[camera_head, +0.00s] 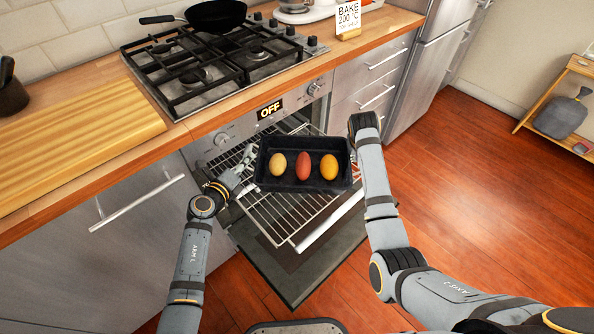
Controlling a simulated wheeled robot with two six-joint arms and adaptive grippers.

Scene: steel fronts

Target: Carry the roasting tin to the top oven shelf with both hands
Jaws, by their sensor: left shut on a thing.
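The black roasting tin (304,184) is held roughly level in front of the oven, over the pulled-out wire shelf (286,219). Three egg-shaped pieces, yellow, red and orange, lie in it. My left gripper (249,160) is shut on the tin's left end. My right arm reaches the tin's right end, but its wrist and forearm hide the right gripper's fingers, so its grip cannot be made out. The oven (225,142) is open, with its display reading OFF. The tin hides much of the oven mouth, and I cannot tell the gap between tin and shelf.
The oven door (290,268) hangs down low in front. A gas hob (215,62) with a black pan (215,15) is above. A sign (348,18) reads BAKE 200 °C. A wooden board (75,150) lies on the left counter.

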